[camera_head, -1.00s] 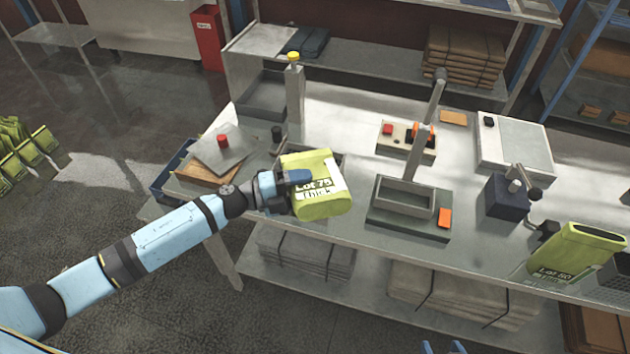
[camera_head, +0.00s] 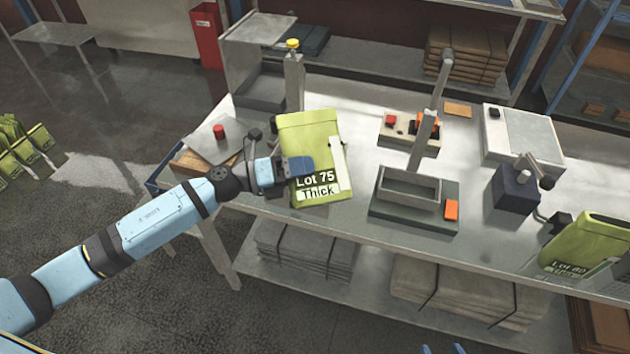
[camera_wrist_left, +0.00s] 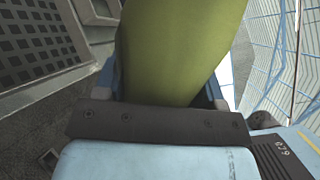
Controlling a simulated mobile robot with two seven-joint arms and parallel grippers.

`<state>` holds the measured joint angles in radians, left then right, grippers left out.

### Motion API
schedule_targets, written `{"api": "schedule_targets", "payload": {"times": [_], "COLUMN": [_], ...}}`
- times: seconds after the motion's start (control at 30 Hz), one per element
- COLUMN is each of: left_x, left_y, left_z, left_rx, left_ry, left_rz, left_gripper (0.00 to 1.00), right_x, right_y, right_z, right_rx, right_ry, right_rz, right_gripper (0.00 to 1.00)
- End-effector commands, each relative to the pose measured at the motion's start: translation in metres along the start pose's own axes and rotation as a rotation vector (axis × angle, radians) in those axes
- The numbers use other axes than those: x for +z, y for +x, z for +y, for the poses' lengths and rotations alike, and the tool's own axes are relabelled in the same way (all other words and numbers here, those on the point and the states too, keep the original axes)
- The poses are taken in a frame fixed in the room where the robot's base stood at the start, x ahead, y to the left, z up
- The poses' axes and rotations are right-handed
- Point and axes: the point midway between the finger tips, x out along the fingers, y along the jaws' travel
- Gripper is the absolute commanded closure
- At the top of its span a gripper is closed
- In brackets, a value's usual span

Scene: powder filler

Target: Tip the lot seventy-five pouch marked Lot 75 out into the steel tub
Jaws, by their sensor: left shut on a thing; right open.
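The green Lot 75 pouch (camera_head: 312,150), also marked Thick, is held over the bench's front edge, its label facing me and right way up. My left gripper (camera_head: 297,168) is shut on its left side. In the left wrist view the pouch (camera_wrist_left: 180,45) fills the space between the fingers. I cannot tell whether its top is open. An open grey box (camera_head: 385,207) on a base stands to the right. My right gripper (camera_head: 441,349) shows only two blue tips, apart, at the bottom edge.
The green Lot 80 pouch (camera_head: 585,243) stands at the bench's right. A dark blue device (camera_head: 515,190), a flat scale-like unit (camera_head: 525,135), a control box (camera_head: 408,140) and upright posts occupy the bench. A grey tray (camera_head: 262,92) is at back left.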

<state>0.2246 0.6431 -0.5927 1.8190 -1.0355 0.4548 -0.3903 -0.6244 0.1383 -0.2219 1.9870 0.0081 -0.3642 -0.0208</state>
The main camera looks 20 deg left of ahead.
Motion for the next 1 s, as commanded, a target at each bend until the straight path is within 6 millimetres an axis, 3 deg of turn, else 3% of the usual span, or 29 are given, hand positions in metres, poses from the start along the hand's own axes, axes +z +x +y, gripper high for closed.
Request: {"api": "schedule_targets", "payload": {"times": [0.03,0.3,0.43,0.57,1.0], "left_x": [-0.003,0.007,0.011,0.015,0.015], "left_y": [0.0,0.0,0.0,0.0,0.0], "left_z": [0.005,-0.011,-0.02,-0.026,-0.027], "left_rx": [-0.002,0.002,0.004,0.006,0.006], "left_ry": [0.117,0.756,0.976,1.053,1.05], "left_rz": [0.0,-0.003,-0.003,-0.002,-0.002], "left_gripper": [0.69,0.69,0.69,0.69,0.69], "right_x": [0.018,0.053,0.066,0.069,0.068], "right_y": [0.013,0.043,0.051,0.052,0.052], "right_z": [-0.001,-0.009,-0.008,-0.006,-0.004], "right_rx": [-0.004,-0.022,-0.02,-0.017,-0.011], "right_ry": [0.001,0.001,0.001,0.001,0.002], "right_rz": [-0.001,0.005,0.005,0.003,0.004], "right_gripper": [0.4,0.4,0.4,0.4,0.4]}}
